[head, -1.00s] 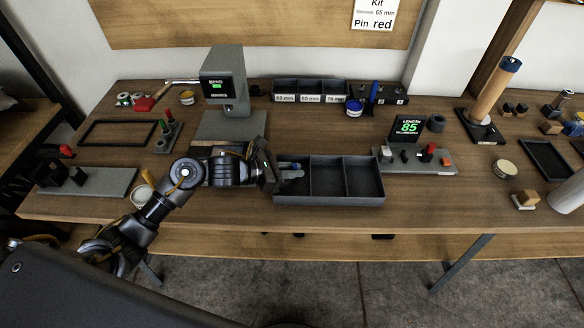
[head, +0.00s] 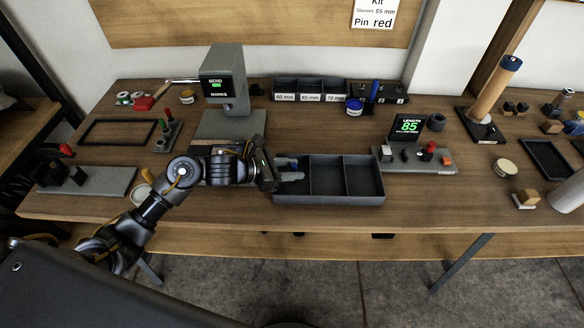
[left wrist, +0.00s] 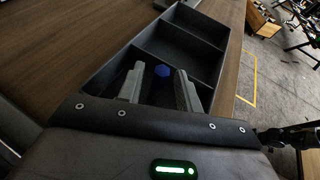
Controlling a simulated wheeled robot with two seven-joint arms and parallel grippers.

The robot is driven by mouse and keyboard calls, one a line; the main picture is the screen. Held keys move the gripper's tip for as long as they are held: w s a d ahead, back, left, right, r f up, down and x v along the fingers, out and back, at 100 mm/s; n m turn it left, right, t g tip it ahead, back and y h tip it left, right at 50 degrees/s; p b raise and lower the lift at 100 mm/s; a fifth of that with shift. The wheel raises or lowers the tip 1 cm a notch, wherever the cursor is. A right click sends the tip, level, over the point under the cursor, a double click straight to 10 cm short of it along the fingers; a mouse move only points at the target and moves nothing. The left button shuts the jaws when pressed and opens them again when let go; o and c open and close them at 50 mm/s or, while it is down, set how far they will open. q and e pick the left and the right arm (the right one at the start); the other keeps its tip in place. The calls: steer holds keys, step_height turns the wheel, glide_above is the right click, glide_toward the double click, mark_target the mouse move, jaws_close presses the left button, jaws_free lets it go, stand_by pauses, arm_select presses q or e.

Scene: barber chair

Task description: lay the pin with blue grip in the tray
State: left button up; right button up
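The dark grey tray (head: 330,201) with three compartments lies near the front edge of the table. My left gripper (head: 290,175) reaches in from the left over its left compartment. In the left wrist view my left gripper (left wrist: 160,82) has its fingers spread apart. A blue end, seemingly the pin's blue grip (left wrist: 162,71), shows between them with gaps on both sides, in the end compartment of the tray (left wrist: 208,42). The rest of the pin is hidden, so I cannot tell how it lies. My right gripper is not in view.
A bending press (head: 224,85) stands behind my left gripper. A length gauge (head: 410,127) with a grey base stands right of the tray. A three-part labelled bin (head: 310,98) and a rack with an upright blue piece (head: 374,91) are at the back.

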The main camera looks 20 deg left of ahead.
arm_select(q)
steer(key=b+v, duration=0.2)
steer(key=v, duration=0.9)
steer(key=shift+a, duration=0.2)
steer(key=shift+s, duration=0.1)
